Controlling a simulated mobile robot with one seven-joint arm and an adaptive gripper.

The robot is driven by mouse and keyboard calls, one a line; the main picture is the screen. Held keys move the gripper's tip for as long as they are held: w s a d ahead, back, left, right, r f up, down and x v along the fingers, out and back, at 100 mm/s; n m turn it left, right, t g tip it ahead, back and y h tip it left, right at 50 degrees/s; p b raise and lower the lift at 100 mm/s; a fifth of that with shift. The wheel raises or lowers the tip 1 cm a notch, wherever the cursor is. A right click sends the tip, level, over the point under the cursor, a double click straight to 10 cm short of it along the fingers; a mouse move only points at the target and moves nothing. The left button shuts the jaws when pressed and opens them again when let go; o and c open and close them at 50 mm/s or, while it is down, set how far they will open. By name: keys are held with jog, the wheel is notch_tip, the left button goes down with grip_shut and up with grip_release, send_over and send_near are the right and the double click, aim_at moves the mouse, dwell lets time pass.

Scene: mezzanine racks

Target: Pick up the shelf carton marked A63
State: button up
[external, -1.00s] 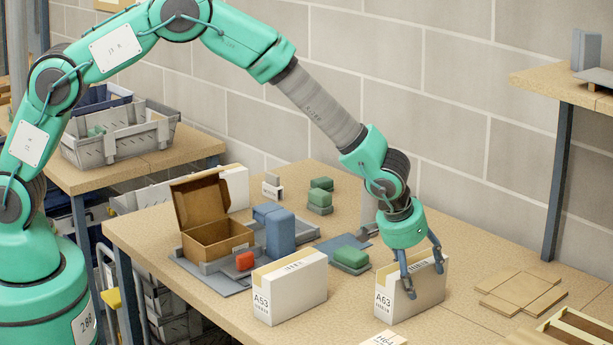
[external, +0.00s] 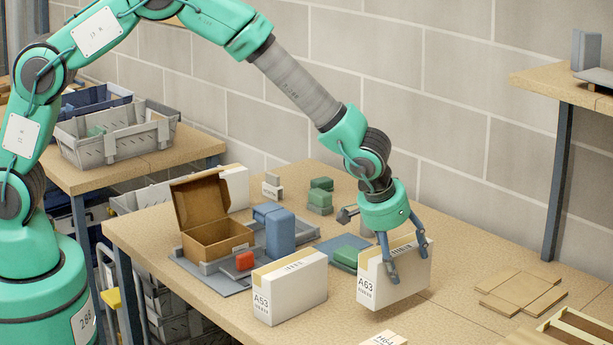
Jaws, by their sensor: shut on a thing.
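A white carton (external: 384,340) marked H64 is cut off at the bottom edge. An open brown box (external: 215,238), a blue block (external: 280,234), a red block (external: 244,261) and green blocks (external: 320,198) are behind. Flat boards (external: 522,292) lie right. Bare table lies between.

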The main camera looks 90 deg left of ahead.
jog(key=s+d+r, duration=0.1)
jog(key=s+d, duration=0.1)
jog(key=s, duration=0.9)
jog(key=shift+s+d+b, duration=0.2)
jog(key=shift+s+b, duration=0.05)
jog(key=shift+b, duration=0.2)
jog(key=shift+r, duration=0.1)
jog(key=shift+r, duration=0.1)
